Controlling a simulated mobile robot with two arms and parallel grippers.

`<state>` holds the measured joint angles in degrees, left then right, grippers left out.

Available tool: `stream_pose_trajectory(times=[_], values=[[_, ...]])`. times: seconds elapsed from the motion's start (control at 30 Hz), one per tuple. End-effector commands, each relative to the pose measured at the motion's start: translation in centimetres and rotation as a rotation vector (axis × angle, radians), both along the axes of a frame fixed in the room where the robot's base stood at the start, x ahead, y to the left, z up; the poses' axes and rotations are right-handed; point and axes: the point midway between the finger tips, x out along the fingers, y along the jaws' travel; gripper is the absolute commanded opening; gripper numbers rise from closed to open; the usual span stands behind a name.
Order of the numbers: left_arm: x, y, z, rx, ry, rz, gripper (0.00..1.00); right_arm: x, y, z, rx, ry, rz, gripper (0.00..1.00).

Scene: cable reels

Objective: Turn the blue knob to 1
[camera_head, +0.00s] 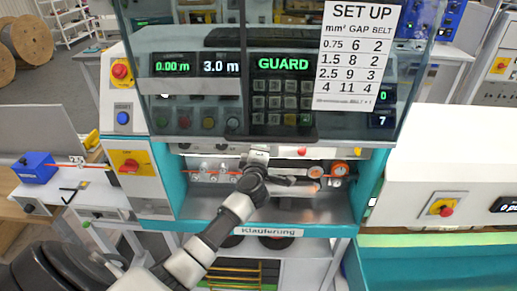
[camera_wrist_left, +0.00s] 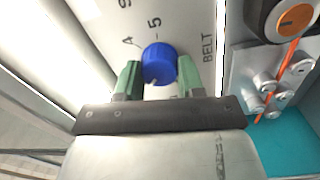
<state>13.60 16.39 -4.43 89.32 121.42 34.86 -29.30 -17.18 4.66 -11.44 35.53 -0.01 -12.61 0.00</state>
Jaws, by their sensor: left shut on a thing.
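The blue knob (camera_wrist_left: 159,63) sits on a pale panel, with the digits 4 and 5 and the word BELT printed around it. A small light mark shows on its lower edge; I cannot tell for sure which number it points to. My left gripper (camera_wrist_left: 159,78) is shut on the knob, one green finger on each side. In the head view my left gripper (camera_head: 256,156) reaches up to the strip under the guard, and the knob is hidden behind it. My right gripper is not in view.
A clear guard (camera_head: 275,135) covers the keypad; the display (camera_head: 283,64) reads GUARD. A SET UP sheet (camera_head: 352,55) is fixed to it. Orange-faced dials (camera_wrist_left: 293,18), rollers and an orange cable (camera_wrist_left: 286,62) are right of the knob. A red-and-yellow switch (camera_head: 130,163) is at left.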

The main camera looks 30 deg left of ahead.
Motion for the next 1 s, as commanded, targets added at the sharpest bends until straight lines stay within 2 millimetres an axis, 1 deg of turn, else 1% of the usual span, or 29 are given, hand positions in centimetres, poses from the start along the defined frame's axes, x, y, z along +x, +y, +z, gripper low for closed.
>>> stream_pose_trajectory(times=[0.6,1.0], values=[[0.00,-0.10,-0.43,-0.501,-0.303,0.002,0.15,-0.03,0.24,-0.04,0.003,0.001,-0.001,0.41],[0.05,-0.16,-0.55,-0.771,-0.468,0.003,0.15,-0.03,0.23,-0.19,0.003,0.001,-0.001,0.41]])
